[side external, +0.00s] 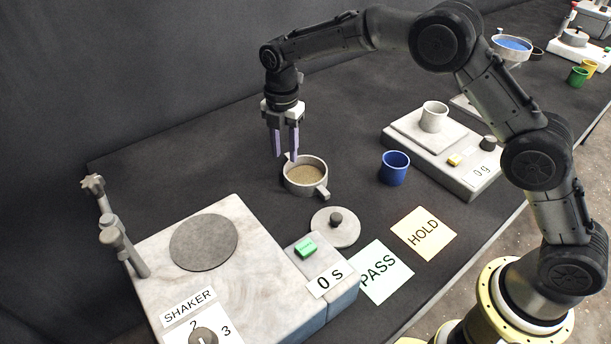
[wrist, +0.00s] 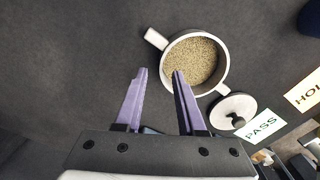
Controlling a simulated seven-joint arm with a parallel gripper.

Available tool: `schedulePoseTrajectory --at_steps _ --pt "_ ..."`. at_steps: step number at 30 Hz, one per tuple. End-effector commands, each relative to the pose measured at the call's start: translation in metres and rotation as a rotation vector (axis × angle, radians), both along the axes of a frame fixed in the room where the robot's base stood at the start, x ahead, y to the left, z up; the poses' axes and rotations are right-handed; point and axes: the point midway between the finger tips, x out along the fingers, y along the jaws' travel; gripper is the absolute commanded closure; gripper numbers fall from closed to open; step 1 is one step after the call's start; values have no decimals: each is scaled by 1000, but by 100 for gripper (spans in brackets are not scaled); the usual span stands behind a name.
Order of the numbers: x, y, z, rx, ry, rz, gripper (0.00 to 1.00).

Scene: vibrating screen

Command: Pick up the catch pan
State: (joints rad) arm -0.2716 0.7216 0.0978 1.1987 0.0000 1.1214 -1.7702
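A round white pan (side external: 305,188) with tan grains in it stands on the dark table in the side view; it looks like the catch pan. It has a stub handle at its lower right. In the wrist view the pan (wrist: 227,72) is at upper centre, with a handle at its upper left. My gripper (side external: 285,158) points down at the pan's far left rim, its purple fingers apart and empty. In the wrist view my gripper (wrist: 159,72) has its right fingertip overlapping the pan's left rim and its left one outside. I cannot tell whether they touch.
A lid (side external: 348,232) lies in front of the pan, beside the shaker (side external: 260,255). PASS (side external: 379,275) and HOLD (side external: 424,233) cards lie nearby. A blue cup (side external: 393,169) and a scale (side external: 405,138) with a white cup (side external: 433,117) are to the right. The table left of the pan is clear.

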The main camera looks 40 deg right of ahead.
Motion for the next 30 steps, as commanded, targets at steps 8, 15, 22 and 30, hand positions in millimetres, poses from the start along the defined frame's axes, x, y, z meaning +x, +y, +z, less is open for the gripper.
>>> schedulePoseTrajectory --at_steps 8,15,22,30 --pt "-3 2 -39 -1 5 0 61" --pt "-3 2 -49 0 1 0 61" --pt "-3 2 -49 -1 2 0 79" --pt "-3 2 -49 -1 2 0 100"
